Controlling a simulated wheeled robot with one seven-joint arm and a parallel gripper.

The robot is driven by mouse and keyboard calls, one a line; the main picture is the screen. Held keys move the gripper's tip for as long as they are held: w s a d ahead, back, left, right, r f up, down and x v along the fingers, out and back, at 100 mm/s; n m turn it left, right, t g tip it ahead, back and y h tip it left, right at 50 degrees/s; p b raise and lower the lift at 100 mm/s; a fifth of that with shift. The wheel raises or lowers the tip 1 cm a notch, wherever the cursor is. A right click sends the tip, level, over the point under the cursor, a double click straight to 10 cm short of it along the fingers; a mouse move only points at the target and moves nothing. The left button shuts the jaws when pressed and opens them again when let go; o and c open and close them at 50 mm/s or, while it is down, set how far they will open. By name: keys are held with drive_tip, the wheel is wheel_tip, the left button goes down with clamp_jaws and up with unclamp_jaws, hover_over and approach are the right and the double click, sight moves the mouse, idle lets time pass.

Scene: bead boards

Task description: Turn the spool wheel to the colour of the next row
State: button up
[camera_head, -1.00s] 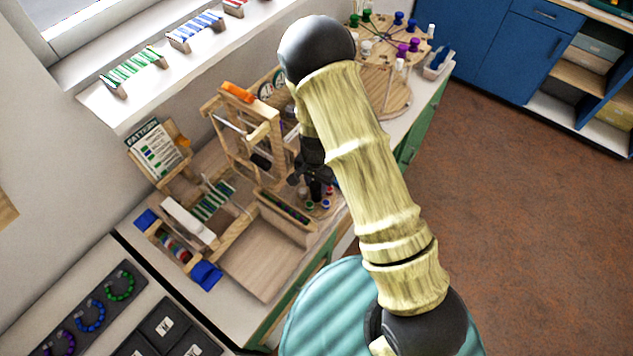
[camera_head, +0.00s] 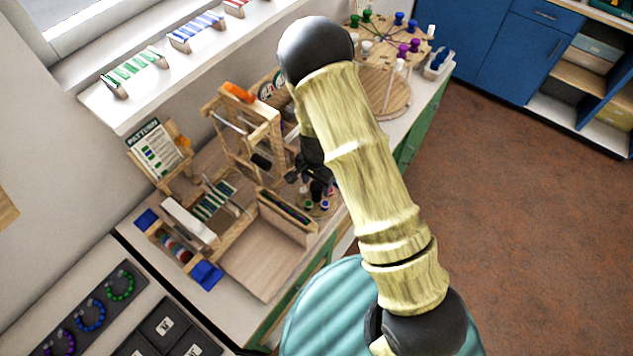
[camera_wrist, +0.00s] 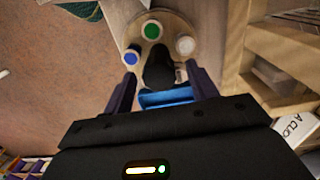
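The spool wheel (camera_wrist: 172,20), a small round wooden disc, carries green (camera_wrist: 152,30), blue (camera_wrist: 132,58) and white (camera_wrist: 186,45) round-topped spools in the wrist view. A dark upright knob (camera_wrist: 159,68) stands among them. My gripper (camera_wrist: 161,76) has its two fingers apart, one on each side of the knob, with gaps visible. A blue piece (camera_wrist: 166,97) shows between the fingers nearer the palm; I cannot tell what it is. In the head view my gripper (camera_head: 316,186) is over the wheel and hides most of it. The pattern card (camera_head: 155,150) stands left of the loom, with small coloured rows.
The wooden loom frame (camera_head: 243,118) stands left of my gripper. A bead board (camera_head: 262,262) lies in front. A larger round carousel (camera_head: 397,100) with coloured pegs stands behind on the right. Bead rings (camera_head: 90,315) lie at lower left. Floor is clear at right.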

wheel_tip(320, 180, up, 17)
drive_tip(key=b, duration=0.2)
drive_tip(key=shift+r, duration=0.2)
idle(0.4)
drive_tip(key=shift+d, duration=0.1)
drive_tip(key=s+d+r+n+t, duration=0.1)
drive_tip(key=s+d+r+n, duration=0.1)
drive_tip(key=s+d, duration=0.4)
drive_tip(key=s+d+r+n+t, duration=0.1)
drive_tip(key=s+d+r+n, duration=0.2)
drive_tip(key=s+d+n, duration=0.2)
drive_tip(key=shift+s+d+n+t, duration=0.3)
drive_tip(key=shift+s+d, duration=0.45)
drive_tip(key=shift+d, duration=0.45)
drive_tip(key=shift+r, duration=0.1)
